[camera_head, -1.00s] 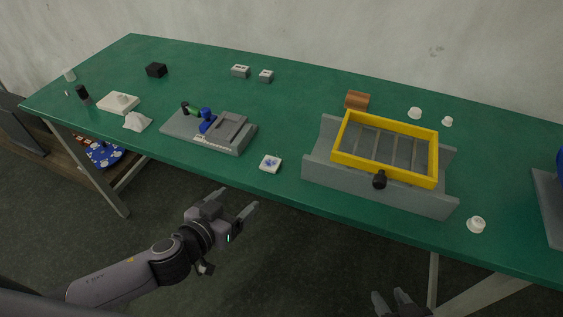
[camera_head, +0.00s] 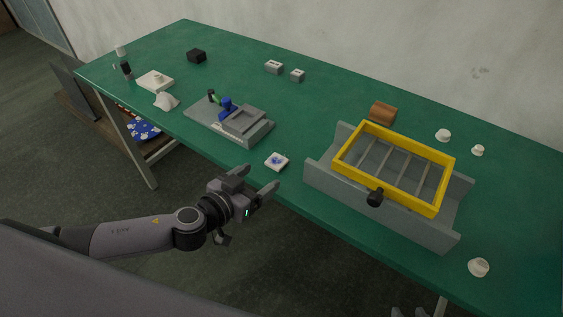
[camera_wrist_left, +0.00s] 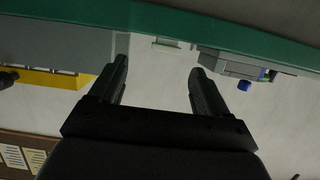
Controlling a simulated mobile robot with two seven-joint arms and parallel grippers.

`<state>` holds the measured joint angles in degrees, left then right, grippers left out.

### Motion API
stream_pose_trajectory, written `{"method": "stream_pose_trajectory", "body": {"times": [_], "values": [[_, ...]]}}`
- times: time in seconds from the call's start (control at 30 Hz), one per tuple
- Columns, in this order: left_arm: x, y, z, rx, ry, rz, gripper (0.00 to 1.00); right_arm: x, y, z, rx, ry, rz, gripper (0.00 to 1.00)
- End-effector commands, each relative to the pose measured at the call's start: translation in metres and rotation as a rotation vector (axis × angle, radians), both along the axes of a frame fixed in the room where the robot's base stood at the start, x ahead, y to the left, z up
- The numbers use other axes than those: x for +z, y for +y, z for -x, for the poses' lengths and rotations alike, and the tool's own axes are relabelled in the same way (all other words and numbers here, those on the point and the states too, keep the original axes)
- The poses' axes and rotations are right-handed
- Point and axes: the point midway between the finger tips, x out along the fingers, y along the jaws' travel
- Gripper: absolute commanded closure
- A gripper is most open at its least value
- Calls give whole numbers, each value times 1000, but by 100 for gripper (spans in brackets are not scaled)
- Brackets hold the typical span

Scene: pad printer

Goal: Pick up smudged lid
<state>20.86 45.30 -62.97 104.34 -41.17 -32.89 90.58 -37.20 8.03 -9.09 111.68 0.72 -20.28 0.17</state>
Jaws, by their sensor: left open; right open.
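The smudged lid (camera_head: 277,161), a small white square with a blue smear on top, lies flat near the front edge of the green table (camera_head: 330,110). My left gripper (camera_head: 260,180) is open and empty, just off the front edge, in front of the lid and apart from it. In the left wrist view its two fingers (camera_wrist_left: 160,66) are spread with nothing between them, and a pale flat piece at the table edge, likely the lid (camera_wrist_left: 170,43), shows beyond them. My right gripper (camera_head: 411,312) barely shows at the bottom edge; only its tips are visible.
The grey pad printer base (camera_head: 205,122) with a blue part stands left of the lid. A grey trough (camera_head: 385,207) with a yellow frame (camera_head: 430,205) stands to the right. Several white caps lie farther right. The table around the lid is clear.

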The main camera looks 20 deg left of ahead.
Motion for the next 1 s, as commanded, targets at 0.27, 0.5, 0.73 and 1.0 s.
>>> {"method": "stream_pose_trajectory", "body": {"times": [0.27,0.5,0.73,1.0], "values": [[-4,-6,-18,0,-1,-1,23,4,0,0,1,0,-1,57],[-7,-8,-40,0,-4,-2,23,10,1,0,1,0,-1,57],[-15,-14,-62,-1,-1,0,23,11,1,0,0,0,-1,57],[-17,-16,-67,-1,0,1,23,11,1,0,0,0,-1,57]]}}
